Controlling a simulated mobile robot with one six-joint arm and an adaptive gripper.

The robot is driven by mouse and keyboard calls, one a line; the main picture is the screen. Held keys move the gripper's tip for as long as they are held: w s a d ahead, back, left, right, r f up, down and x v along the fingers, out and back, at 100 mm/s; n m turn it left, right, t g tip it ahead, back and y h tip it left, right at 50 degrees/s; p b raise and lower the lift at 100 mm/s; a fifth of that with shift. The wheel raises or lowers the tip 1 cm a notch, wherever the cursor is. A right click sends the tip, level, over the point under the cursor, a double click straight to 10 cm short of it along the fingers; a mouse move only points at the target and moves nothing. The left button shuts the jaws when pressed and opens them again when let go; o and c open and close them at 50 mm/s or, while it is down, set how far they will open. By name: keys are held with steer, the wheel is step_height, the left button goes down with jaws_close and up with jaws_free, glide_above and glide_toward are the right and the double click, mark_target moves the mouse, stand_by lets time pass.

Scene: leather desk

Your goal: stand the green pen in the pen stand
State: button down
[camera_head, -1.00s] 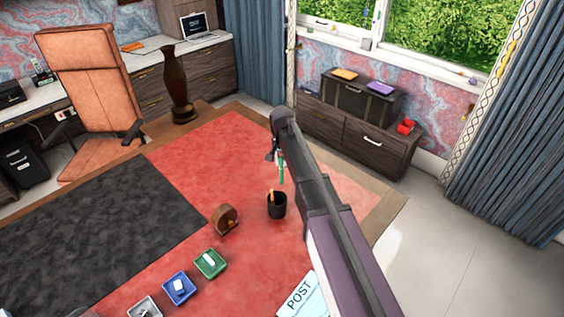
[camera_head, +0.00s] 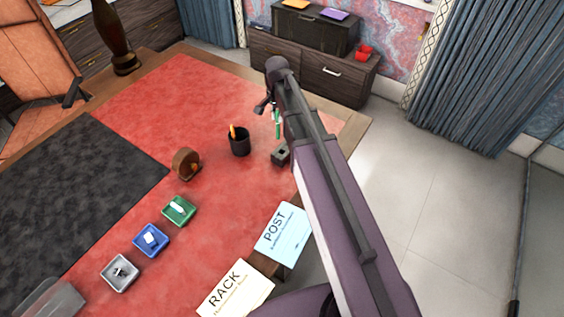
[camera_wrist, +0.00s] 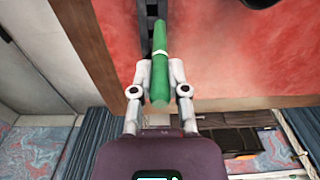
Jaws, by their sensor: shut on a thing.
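My gripper (camera_head: 272,108) is shut on the green pen (camera_head: 277,124), which hangs about upright above the red desk top. In the wrist view the green pen (camera_wrist: 160,65), with a pale band, sits between both fingertips (camera_wrist: 160,76). A small dark block (camera_head: 281,154) with an opening in its top stands just below the pen, partly behind my arm. A dark shape behind the pen in the wrist view (camera_wrist: 146,35) looks like this block. A black cup (camera_head: 240,146) holding an orange pencil stands to its left. Which one is the pen stand is not certain.
A round wooden object (camera_head: 186,164) stands left of the cup. Green (camera_head: 179,211), blue (camera_head: 151,240) and grey (camera_head: 120,273) trays lie nearer. POST (camera_head: 283,232) and RACK (camera_head: 236,290) cards lie near the right edge. The red leather behind the cup is clear.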

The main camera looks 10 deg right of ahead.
steer(key=shift+s+d+f+m, duration=0.35)
steer(key=shift+s+d, duration=0.1)
steer(key=shift+d, duration=0.2)
step_height(320, 180, down, 6)
steer(key=b, duration=0.6)
steer(key=shift+f, duration=0.15)
steer(key=shift+b, duration=0.3)
steer(key=shift+f+b, duration=1.85)
